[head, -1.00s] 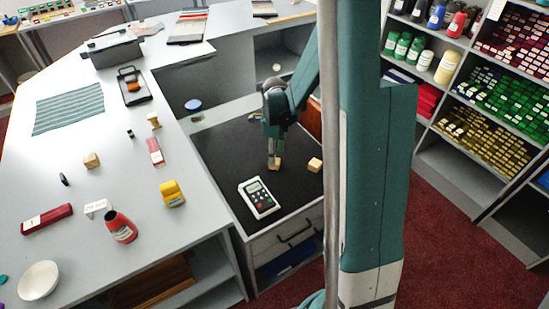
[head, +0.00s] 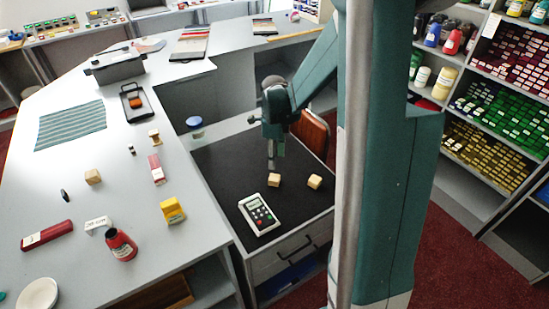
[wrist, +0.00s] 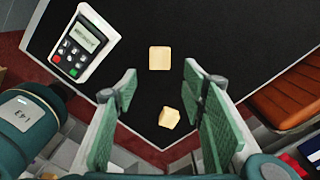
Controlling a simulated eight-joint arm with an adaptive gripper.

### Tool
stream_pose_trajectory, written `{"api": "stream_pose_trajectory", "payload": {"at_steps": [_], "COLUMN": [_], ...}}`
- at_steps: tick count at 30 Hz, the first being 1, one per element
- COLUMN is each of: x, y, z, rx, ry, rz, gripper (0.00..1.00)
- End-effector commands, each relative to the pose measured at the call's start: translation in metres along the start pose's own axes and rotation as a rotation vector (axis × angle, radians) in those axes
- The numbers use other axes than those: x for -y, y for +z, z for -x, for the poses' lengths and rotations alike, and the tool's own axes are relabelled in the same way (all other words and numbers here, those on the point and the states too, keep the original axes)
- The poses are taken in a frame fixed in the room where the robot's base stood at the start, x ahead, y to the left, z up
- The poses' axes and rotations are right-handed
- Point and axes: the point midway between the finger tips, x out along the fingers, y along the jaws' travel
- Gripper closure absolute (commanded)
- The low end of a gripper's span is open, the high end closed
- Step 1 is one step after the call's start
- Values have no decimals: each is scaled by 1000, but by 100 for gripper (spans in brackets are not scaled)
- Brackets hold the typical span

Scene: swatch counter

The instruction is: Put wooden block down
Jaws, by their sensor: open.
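Two small pale wooden blocks lie apart on the black surface. One block (head: 274,180) is just below my gripper in the head view. The other block (head: 314,181) is to its right, near the surface's edge. Both show in the wrist view: the squarer block (wrist: 160,58) lies beyond the fingertips, and the tilted block (wrist: 170,117) appears between the fingers. My gripper (head: 271,166) is above the black surface. In the wrist view my gripper (wrist: 162,86) has its two green-padded fingers spread wide, with nothing held between them.
A calculator-like device (head: 259,214) lies on the black surface (head: 225,160), left of the blocks. The grey counter (head: 110,205) at left holds a third wooden block (head: 93,176), a red bottle (head: 121,245) and a yellow item (head: 172,211). A brown panel (head: 312,133) stands behind.

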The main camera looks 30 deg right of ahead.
Motion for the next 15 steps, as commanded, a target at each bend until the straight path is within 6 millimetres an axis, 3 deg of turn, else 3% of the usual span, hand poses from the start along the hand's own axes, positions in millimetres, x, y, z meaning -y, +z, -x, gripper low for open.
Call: {"api": "stream_pose_trajectory", "payload": {"at_steps": [15], "x": [-4], "y": [1], "z": [5], "rx": [3], "ry": [-7], "rz": [27], "gripper": [58]}}
